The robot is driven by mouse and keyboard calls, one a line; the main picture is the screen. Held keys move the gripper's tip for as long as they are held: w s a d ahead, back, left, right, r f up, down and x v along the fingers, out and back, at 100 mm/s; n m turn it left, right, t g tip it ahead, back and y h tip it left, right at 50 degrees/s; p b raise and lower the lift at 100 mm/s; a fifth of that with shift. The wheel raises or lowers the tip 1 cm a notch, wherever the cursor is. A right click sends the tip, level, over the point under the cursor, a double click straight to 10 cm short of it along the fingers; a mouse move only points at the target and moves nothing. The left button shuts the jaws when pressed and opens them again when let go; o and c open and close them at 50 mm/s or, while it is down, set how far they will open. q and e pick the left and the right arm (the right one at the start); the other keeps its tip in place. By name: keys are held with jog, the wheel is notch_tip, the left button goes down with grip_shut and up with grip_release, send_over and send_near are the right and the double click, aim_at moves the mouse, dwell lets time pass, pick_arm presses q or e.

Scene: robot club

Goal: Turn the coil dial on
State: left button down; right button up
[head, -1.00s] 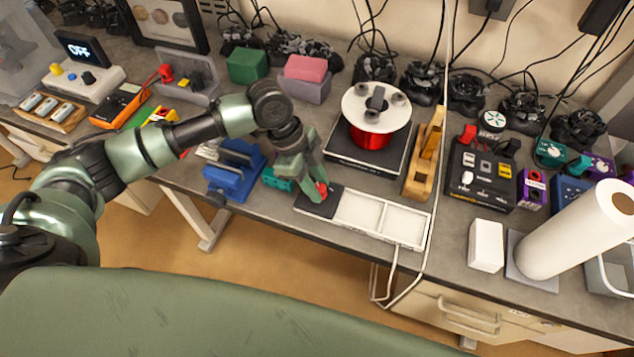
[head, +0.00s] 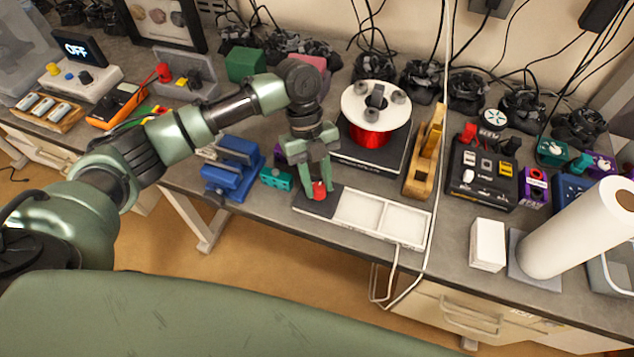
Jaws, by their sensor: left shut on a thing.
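My left gripper (head: 319,190) points down at the dark pad (head: 318,206) on the left end of a white tray (head: 428,232). It is shut on a small red piece (head: 320,192) at that pad; the fingers hide part of it, and I cannot tell whether it touches the pad. A light box (head: 70,90) at the far left carries a screen (head: 82,48) reading OFF, a yellow knob (head: 53,69) and a dark dial (head: 85,77). I cannot tell which control is the coil dial. A red coil spool (head: 370,135) with a white top stands behind the tray. My right gripper is out of view.
A blue vise (head: 232,170) and a teal block (head: 276,179) are left of my gripper. A wooden plane (head: 424,165) and a dark control box (head: 480,175) are to the right.

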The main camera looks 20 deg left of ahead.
pick_arm(q)
jog(key=m, duration=0.2)
jog(key=m+y+b, duration=0.1)
jog(key=m, duration=0.1)
jog(key=shift+w+d+m+g, duration=0.15)
jog(key=shift+m+g, duration=0.15)
jog(key=shift+g, duration=0.1)
jog(key=shift+d+m+y+b, duration=0.1)
jog(key=shift+m+y+b, duration=0.75)
jog(key=shift+m, duration=1.15)
jog(key=shift+y, duration=0.25)
jog(key=c, duration=1.1)
grip_release()
jog(key=v, duration=0.7)
jog(key=shift+w+r, duration=0.2)
jog(key=shift+r, duration=0.15)
